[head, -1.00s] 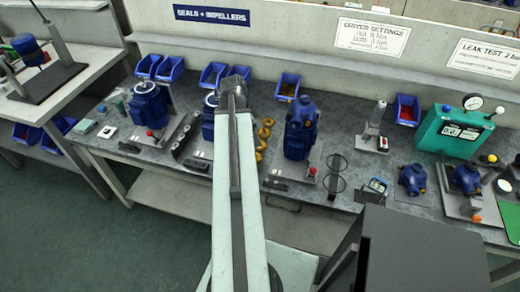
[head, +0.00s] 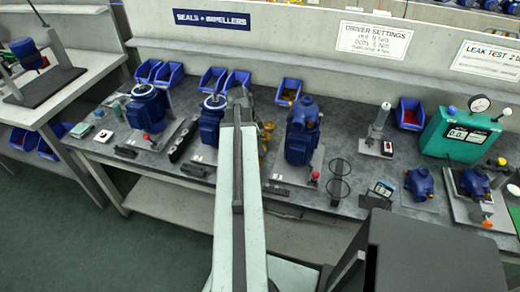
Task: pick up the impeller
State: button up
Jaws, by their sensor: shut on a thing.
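My gripper (head: 238,97) is the dark end of my pale green arm, over the bench between two blue pump units. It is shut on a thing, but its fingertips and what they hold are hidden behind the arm. I cannot tell from this view which impeller is in the jaws.
A blue motor (head: 210,122) stands close left of my arm and a blue pump (head: 302,130) stands to the right. Blue bins (head: 288,91) line the back of the grey bench. A green leak tester (head: 460,134) stands far right.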

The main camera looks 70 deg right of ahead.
notch_tip(320, 180, up, 10)
jog(key=p, duration=1)
jog(key=shift+r, duration=0.15)
